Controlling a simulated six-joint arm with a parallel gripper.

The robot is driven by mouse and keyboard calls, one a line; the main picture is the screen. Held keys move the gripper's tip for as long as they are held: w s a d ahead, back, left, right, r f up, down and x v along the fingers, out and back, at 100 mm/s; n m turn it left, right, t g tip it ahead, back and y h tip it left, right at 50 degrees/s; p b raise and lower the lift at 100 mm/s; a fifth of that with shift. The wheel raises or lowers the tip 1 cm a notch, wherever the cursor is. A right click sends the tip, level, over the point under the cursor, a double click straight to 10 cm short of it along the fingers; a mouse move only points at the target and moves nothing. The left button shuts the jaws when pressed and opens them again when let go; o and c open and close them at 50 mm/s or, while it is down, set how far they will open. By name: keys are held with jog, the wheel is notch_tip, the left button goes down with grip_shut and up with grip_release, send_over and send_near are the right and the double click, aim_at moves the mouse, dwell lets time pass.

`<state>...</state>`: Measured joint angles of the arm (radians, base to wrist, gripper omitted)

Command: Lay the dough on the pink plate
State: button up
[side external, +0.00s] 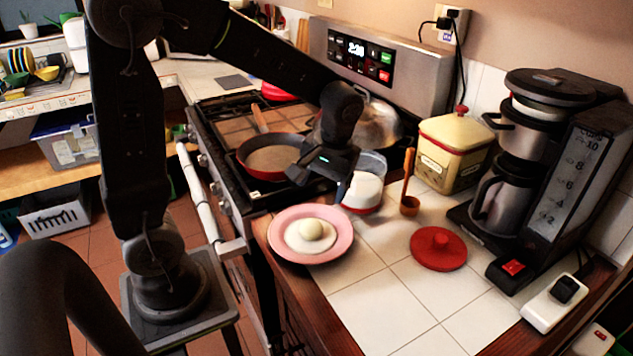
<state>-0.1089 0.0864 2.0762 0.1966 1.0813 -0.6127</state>
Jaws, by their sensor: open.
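The pink plate (281,247) lies on the white tiled counter near its left edge. A pale round ball of dough (311,229) sits on the white area in the middle of the plate. I cannot tell whether that white area is part of the plate or a flat piece under the ball. My gripper (340,193) is open above and behind the plate, slightly to its right, apart from the dough. Its fingers partly overlap the glass jar in this view, and the gap between them is hard to see.
A glass jar with white contents (364,192) stands close behind my gripper. A red pan (270,158) sits on the stove. The front tiles are clear.

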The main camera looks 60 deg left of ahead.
jog(key=s+d+r+m+t+h, duration=0.1)
jog(key=s+d+r+m+t, duration=0.5)
jog(key=s, duration=0.5)
notch_tip(320, 180, up, 3)
jog(key=shift+s+d+f+m+t+h, duration=0.15)
jog(key=shift+d+m+t+h, duration=0.1)
jog(key=shift+m+t+h, duration=0.25)
